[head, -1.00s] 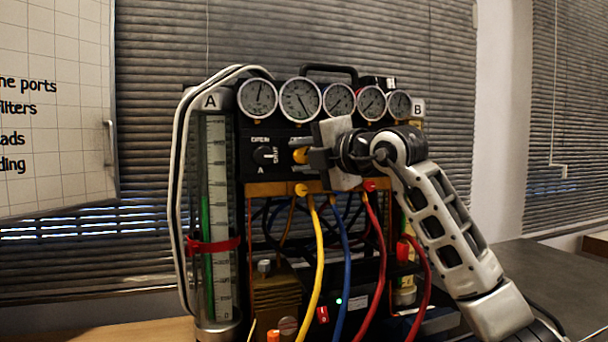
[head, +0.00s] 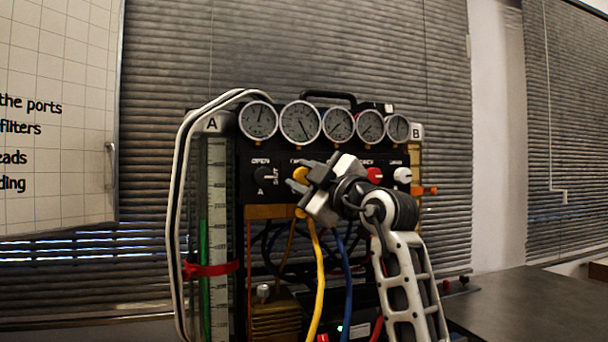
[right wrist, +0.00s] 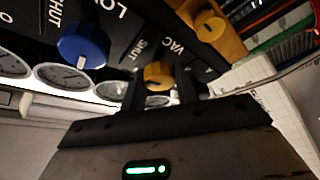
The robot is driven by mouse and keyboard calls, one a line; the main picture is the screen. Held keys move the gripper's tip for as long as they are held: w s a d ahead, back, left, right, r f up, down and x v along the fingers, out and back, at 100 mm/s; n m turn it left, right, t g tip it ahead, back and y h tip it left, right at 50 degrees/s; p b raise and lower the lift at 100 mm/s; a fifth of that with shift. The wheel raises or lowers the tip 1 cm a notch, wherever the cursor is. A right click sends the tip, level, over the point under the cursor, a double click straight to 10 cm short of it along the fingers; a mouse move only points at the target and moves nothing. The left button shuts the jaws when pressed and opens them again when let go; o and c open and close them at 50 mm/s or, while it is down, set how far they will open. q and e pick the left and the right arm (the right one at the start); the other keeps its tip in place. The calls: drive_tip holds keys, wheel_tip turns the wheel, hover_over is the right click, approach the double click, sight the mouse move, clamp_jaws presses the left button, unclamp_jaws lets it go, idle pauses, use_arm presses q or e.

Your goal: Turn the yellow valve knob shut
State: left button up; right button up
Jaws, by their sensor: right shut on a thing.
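The yellow valve knob (head: 301,174) is on the black panel below the gauges, second knob from the left, mostly covered by my right gripper (head: 298,181). In the right wrist view the yellow knob (right wrist: 158,74) sits between the two dark fingers of the right gripper (right wrist: 161,88), with "SHUT" and "VAC" lettering beside it. The right gripper is shut on this knob and is tilted in the head view. The knob's pointer is too hidden to read. My left gripper is not in view.
A black knob (head: 267,174) is left of the yellow one; a red knob (head: 374,175) and a white knob (head: 402,175) are to the right. A blue knob (right wrist: 83,45) is close by in the wrist view. A yellow hose (head: 319,275) hangs below.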

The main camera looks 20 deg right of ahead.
drive_tip(key=shift+m, duration=0.6)
use_arm(q)
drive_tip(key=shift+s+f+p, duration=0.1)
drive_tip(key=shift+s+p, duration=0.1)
drive_tip(key=shift+p, duration=0.1)
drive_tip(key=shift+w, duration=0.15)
use_arm(e)
drive_tip(key=shift+f+m+t+h, duration=0.1)
drive_tip(key=shift+m+t+h, duration=0.2)
drive_tip(key=shift+m, duration=0.1)
drive_tip(key=o, duration=1)
drive_tip(key=shift+c, duration=0.2)
use_arm(q)
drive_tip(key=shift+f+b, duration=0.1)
drive_tip(key=shift+b, duration=0.55)
use_arm(e)
drive_tip(key=v, duration=1.6)
